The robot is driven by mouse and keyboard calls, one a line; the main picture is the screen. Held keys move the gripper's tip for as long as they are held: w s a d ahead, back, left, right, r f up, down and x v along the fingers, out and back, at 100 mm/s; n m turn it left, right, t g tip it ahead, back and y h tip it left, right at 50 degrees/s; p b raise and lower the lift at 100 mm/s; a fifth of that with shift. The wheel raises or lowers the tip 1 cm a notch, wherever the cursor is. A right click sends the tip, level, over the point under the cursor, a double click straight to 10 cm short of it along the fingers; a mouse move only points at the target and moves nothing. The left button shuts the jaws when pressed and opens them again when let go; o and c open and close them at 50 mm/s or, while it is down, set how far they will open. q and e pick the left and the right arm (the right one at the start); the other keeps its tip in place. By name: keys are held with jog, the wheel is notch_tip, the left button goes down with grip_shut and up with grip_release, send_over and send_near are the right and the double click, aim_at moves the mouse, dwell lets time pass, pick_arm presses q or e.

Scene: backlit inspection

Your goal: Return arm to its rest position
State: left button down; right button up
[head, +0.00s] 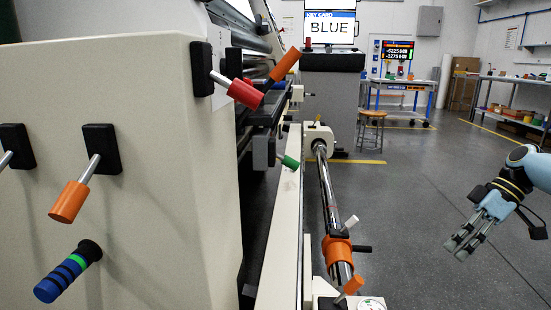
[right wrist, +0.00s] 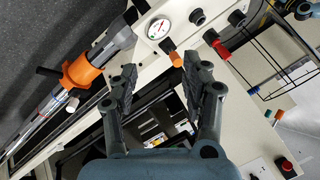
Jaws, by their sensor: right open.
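My right arm comes in from the right edge of the head view, and its gripper (head: 456,248) hangs over bare grey floor. The gripper is open and empty, its fingers pointing down and left. It is apart from the machine (head: 225,170) in that view. In the right wrist view the two dark fingers (right wrist: 160,62) stand apart with nothing between them, and machine parts show behind them. My left gripper is not seen in the head view.
The machine carries a red-handled lever (head: 245,93), orange-handled lever (head: 69,202), green-handled lever (head: 289,162) and blue-striped knob (head: 62,278). An orange collar (head: 337,249) sits on the steel shaft (head: 328,195). A screen reading BLUE (head: 328,29) stands behind. Floor (head: 405,190) between shaft and gripper is clear.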

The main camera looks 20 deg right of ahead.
jog(key=s+a+f+m+g+p, duration=0.15)
jog(key=s+a+f, duration=0.25)
jog(key=s+f, duration=0.4)
jog(key=s+a+f+m+g+h+p, duration=0.1)
jog(key=s+a+f+g+p, duration=0.1)
jog(key=s+a+f, duration=0.6)
jog(key=s+a+f+m+g+p, duration=0.15)
jog(key=s+f, duration=0.45)
jog(key=s, duration=0.6)
jog(key=s+a+f+m+t+h+p, duration=0.1)
jog(key=s+a+f+h+p, duration=0.3)
jog(key=s, duration=0.8)
jog(key=s+a+f+m+h, duration=0.1)
jog(key=s+a+f+h, duration=0.15)
jog(key=s+f, duration=0.7)
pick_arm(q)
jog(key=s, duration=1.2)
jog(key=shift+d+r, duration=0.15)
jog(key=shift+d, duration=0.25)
pick_arm(e)
jog(key=w+r+t, duration=0.1)
jog(key=d+r+m+t+h, duration=0.1)
jog(key=t, duration=0.1)
jog(key=shift+w+r+t, duration=0.25)
jog(key=shift+w+t, duration=0.05)
jog(key=shift+w, duration=0.1)
